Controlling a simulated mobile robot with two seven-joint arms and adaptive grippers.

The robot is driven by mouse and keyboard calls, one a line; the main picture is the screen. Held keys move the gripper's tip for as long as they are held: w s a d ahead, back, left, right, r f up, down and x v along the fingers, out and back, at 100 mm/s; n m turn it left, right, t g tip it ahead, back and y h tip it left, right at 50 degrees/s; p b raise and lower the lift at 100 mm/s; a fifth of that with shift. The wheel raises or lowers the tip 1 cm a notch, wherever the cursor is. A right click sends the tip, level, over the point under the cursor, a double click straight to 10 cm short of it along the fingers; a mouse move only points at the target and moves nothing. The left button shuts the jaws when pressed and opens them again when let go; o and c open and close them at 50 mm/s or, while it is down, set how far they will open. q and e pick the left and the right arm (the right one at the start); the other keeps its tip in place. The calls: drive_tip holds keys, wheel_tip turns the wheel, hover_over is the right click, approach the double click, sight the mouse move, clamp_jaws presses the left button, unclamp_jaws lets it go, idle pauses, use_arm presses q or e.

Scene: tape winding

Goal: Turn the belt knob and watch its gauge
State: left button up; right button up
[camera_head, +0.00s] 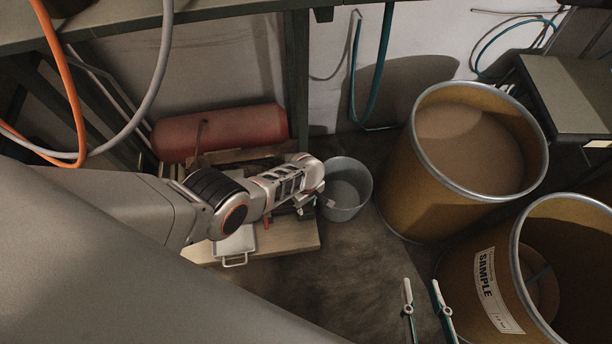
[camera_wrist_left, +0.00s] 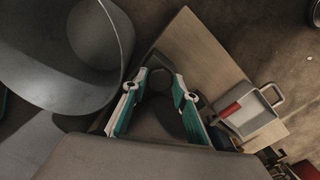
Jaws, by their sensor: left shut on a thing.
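My left gripper (camera_head: 306,204) is low beside the grey bucket, mostly hidden by its own wrist in the head view. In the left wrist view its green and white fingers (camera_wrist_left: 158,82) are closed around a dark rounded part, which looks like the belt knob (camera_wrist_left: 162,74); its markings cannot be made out. My right gripper (camera_head: 425,300) is at the lower right of the head view, its two fingers apart with nothing between them. I cannot make out a gauge dial in either view.
The grey bucket (camera_head: 345,186) stands beside my left gripper. A wooden board (camera_head: 290,238) carries a pale tray (camera_head: 237,243). A red cylinder (camera_head: 220,133) lies behind. Two large drums (camera_head: 405,190) (camera_head: 470,265) stand right. Bare floor (camera_head: 350,265) lies between.

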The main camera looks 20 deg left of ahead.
sight(306, 206)
use_arm(q)
drive_tip(key=shift+a, duration=0.1)
drive_tip(key=o, duration=1.1)
drive_tip(key=shift+f, duration=0.1)
drive_tip(key=shift+d+r, duration=0.25)
drive_tip(key=shift+r, duration=0.4)
drive_tip(key=shift+a+r, duration=0.15)
drive_tip(key=shift+r, duration=0.4)
wheel_tip(306, 206, up, 4)
drive_tip(key=shift+r, duration=0.6)
drive_tip(key=shift+a, duration=0.1)
